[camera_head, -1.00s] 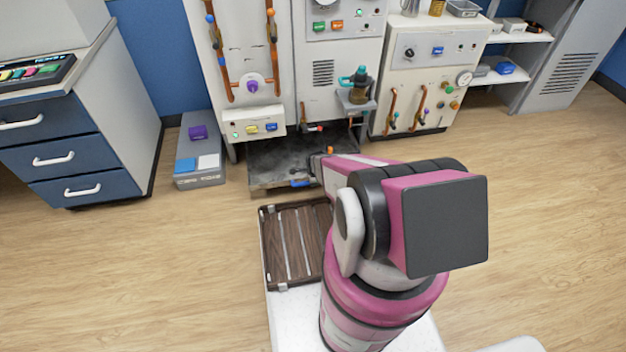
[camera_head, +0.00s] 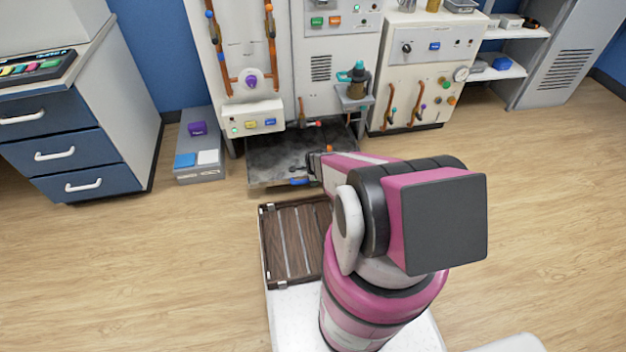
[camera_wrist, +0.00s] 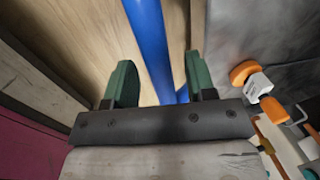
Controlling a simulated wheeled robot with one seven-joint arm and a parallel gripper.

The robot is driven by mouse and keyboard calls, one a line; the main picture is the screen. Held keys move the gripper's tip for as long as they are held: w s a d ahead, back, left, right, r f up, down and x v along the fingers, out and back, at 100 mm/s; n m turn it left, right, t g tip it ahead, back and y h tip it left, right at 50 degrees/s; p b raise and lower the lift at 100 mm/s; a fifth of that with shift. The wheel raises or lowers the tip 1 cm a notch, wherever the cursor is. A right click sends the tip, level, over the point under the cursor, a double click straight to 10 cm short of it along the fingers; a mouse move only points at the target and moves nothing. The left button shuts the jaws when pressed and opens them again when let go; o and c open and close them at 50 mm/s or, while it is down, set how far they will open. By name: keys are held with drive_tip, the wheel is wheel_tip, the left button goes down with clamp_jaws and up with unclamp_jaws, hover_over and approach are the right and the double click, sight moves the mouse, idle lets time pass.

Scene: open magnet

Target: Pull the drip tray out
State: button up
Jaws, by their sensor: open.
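The drip tray (camera_head: 275,163) is a dark grey, stained flat tray low at the front of the white machine, jutting out above the floor. Its blue handle (camera_head: 300,181) is at the front edge, partly covered by my gripper. In the wrist view, the blue handle bar (camera_wrist: 148,35) runs between the two green fingers of my gripper (camera_wrist: 158,75). The fingers are open, with a visible gap on the left side and the bar nearer the right finger. The grey tray surface (camera_wrist: 285,40) shows at the right. My arm hides the tray's right front part in the head view.
An orange-handled valve (camera_wrist: 250,80) is close to the right finger. A grey box (camera_head: 199,172) stands on the floor left of the machine, beside a blue drawer cabinet (camera_head: 75,160).

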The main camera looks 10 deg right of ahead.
wheel_tip(320, 180, up, 10)
drive_tip(key=s, duration=0.2)
drive_tip(key=shift+r, duration=0.25)
drive_tip(key=shift+s, duration=0.1)
idle(0.3)
drive_tip(key=s+r+n, duration=0.4)
drive_tip(key=r+n, duration=0.2)
drive_tip(key=r, duration=0.3)
drive_tip(key=s+r+n+g, duration=0.1)
drive_tip(key=s+r+n, duration=0.3)
drive_tip(key=r, duration=0.6)
drive_tip(key=s+r+n+g, duration=0.1)
drive_tip(key=s+r+n, duration=0.3)
drive_tip(key=r+n, duration=0.4)
drive_tip(key=shift+a+r, duration=0.45)
drive_tip(key=shift+r, duration=0.45)
